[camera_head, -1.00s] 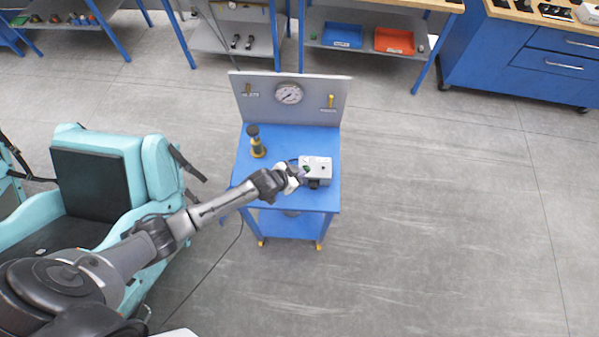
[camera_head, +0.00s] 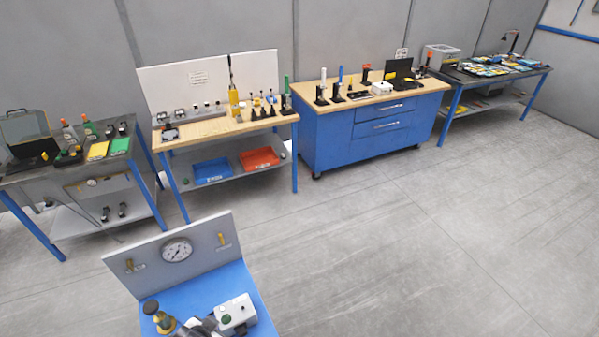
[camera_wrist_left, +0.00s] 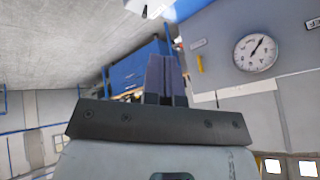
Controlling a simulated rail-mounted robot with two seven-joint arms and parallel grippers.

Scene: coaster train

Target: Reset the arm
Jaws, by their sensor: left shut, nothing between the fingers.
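My left gripper (camera_wrist_left: 165,80) shows in the left wrist view with its two dark fingers together and nothing between them. In the head view, part of my left arm seems to show at the bottom edge by the small blue stand (camera_head: 205,287), beside a white-grey box (camera_head: 237,314) with a green button. The gripper's fingers cannot be made out there. A round gauge (camera_head: 177,250) sits on the stand's grey back panel; it also shows at the right of the left wrist view (camera_wrist_left: 255,52), apart from the fingers. My right gripper is in neither view.
A black and yellow knob fitting (camera_head: 160,318) stands on the blue stand. Workbenches line the back wall, including a wooden-topped bench (camera_head: 217,126) and a blue drawer cabinet (camera_head: 335,135). The grey floor (camera_head: 420,240) to the right is clear.

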